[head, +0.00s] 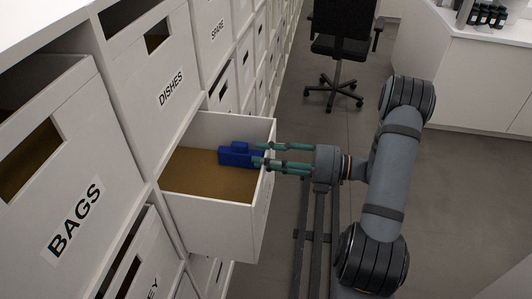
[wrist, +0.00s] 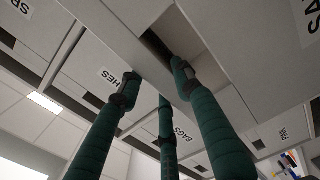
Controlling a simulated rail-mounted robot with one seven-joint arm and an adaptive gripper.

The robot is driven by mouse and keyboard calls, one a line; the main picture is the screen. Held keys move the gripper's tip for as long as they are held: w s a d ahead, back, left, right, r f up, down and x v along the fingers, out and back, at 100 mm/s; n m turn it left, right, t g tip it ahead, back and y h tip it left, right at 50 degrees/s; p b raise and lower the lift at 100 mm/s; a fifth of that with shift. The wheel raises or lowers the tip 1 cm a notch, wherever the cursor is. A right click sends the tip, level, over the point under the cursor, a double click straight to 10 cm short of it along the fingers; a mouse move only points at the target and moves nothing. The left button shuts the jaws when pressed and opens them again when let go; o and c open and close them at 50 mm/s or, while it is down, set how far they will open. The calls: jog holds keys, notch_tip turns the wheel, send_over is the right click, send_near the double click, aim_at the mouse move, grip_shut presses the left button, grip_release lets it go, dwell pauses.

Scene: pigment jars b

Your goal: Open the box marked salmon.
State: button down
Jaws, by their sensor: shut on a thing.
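A white box (head: 222,215) is pulled well out of the shelf in the head view, open at the top, with a brown bottom and a blue object (head: 236,156) inside. My gripper (head: 264,161) is shut on its front wall at the upper edge. In the wrist view, my gripper (wrist: 158,80) has a green finger at a dark slot in the white front panel (wrist: 235,45). A label there is cut off after "SA" (wrist: 312,8); the full word cannot be read. In the head view the box's front label is turned away.
White boxes marked BAGS (head: 60,180), DISHES (head: 150,60) and SPARE (head: 213,20) fill the shelf around it. A black office chair (head: 340,45) stands at the back, a white counter (head: 470,80) at the right. The grey floor between is clear.

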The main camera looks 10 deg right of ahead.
jog(key=c, duration=1.2)
grip_release()
jog(key=v, duration=1.2)
jog(key=shift+a, duration=0.15)
